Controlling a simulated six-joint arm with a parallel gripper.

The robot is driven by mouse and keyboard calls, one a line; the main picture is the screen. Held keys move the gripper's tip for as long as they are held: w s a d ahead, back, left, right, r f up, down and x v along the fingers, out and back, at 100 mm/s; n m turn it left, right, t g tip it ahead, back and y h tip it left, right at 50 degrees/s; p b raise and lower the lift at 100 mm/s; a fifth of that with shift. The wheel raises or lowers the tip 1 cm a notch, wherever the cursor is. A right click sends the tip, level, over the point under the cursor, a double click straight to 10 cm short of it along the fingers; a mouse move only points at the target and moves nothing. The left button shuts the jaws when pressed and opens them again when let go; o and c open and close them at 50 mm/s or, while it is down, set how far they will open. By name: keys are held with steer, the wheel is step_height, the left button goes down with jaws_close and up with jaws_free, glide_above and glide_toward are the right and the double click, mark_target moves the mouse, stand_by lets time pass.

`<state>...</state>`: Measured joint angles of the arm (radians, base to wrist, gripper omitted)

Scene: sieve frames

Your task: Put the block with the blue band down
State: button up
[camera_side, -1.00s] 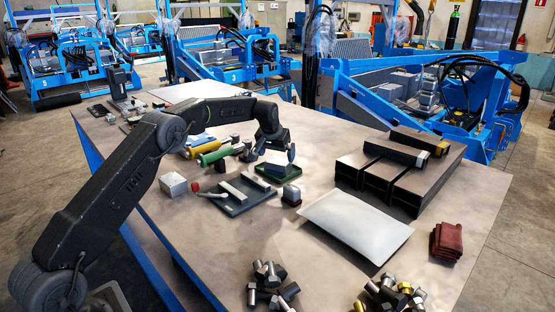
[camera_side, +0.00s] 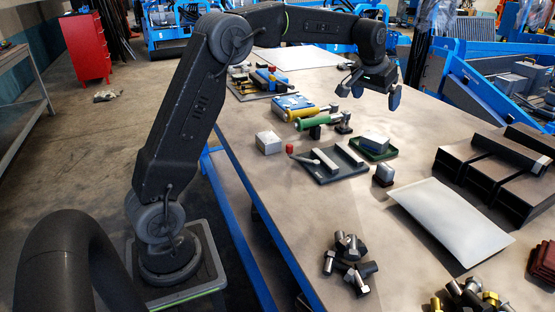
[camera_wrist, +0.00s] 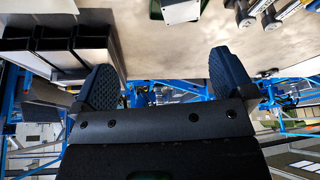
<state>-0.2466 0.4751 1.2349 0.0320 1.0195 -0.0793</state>
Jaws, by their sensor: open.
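My gripper (camera_side: 370,92) is open and empty, raised above the workbench behind the green tray (camera_side: 388,155). In the wrist view my gripper (camera_wrist: 165,82) has its two dark fingers wide apart with nothing between them. A pale silver block (camera_side: 375,141) sits in the green tray, apart from the gripper. Part of this block (camera_wrist: 180,11) also shows at the top of the wrist view. I cannot make out a blue band on it for certain. Another silver block (camera_side: 268,143) stands on the bench to the left.
A dark tray (camera_side: 325,176) with grey bars lies left of the green tray. A small dark block (camera_side: 383,174) stands in front. A white sheet (camera_side: 450,222), dark channels (camera_side: 480,165) and bolts (camera_side: 350,262) lie nearer. Bare bench lies between them.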

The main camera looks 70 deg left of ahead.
steer(key=s+d+r+m, duration=0.1)
steer(key=s+d, duration=0.3)
steer(key=s, duration=0.4)
steer(key=s+d+r+m+h, duration=0.1)
steer(key=s+d, duration=0.3)
steer(key=s, duration=0.4)
steer(key=s+d+r+m, duration=0.15)
steer(key=s+d, duration=0.25)
steer(key=s, duration=0.4)
steer(key=s+d+f, duration=0.1)
steer(key=s+f, duration=0.2)
steer(key=s, duration=0.2)
steer(key=s+d+f+t, duration=0.1)
steer(key=s+f, duration=0.2)
steer(key=s, duration=0.3)
steer(key=shift+d, duration=0.15)
steer(key=shift+s, duration=0.1)
